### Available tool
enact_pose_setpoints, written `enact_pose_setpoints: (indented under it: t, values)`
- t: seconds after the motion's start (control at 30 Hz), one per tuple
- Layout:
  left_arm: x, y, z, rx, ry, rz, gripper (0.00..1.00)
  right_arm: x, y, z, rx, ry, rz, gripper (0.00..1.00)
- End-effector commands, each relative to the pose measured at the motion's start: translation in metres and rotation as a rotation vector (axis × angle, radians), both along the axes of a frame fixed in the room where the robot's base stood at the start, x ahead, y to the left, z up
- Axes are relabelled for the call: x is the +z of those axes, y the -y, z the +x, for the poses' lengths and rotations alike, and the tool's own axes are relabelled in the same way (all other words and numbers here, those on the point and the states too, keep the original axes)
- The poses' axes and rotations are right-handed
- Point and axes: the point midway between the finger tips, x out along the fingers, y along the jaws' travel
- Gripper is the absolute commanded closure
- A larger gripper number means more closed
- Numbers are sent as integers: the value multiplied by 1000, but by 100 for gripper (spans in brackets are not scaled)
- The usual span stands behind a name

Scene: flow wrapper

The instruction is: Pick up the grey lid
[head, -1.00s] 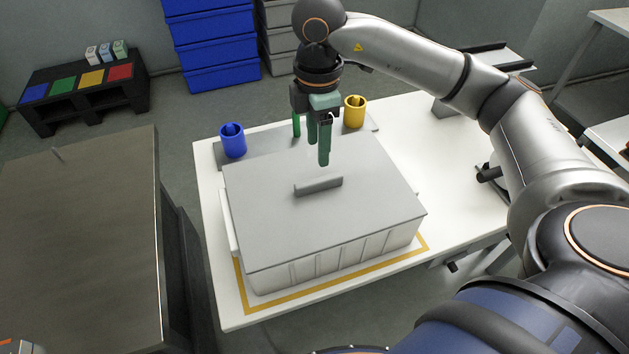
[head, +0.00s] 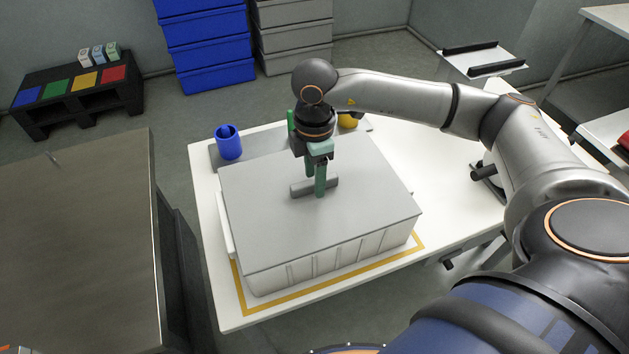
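The grey lid (head: 280,225) lies flat on a light grey crate (head: 335,258) on the white table. A raised bar handle (head: 300,190) stands at the middle of the lid. My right gripper (head: 315,184) is down at the handle, with its green fingers apart. One finger is in front of the handle and the other is behind it. The fingers look open around the handle; whether they touch it cannot be told. My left gripper is out of view.
A blue cup (head: 229,142) and a partly hidden yellow cup (head: 347,120) stand behind the crate. A yellow outline (head: 330,283) surrounds the crate on the white table (head: 205,195). A dark cabinet (head: 80,240) stands left. The table is clear to the right.

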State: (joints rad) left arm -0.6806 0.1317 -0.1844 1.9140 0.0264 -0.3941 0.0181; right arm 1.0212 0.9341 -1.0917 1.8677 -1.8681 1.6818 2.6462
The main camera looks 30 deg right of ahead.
Motion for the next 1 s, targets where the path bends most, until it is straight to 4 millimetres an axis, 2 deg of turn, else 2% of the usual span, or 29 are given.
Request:
enact_pose_setpoints:
  t: [0.03, 0.47, 1.0]
  values:
    - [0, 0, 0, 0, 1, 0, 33, 0, 0, 0, 0, 0, 0, 53]
    - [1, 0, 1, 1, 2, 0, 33, 1, 0, 0, 0, 1, 1, 100]
    - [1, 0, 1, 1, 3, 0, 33, 1, 0, 0, 0, 1, 1, 100]
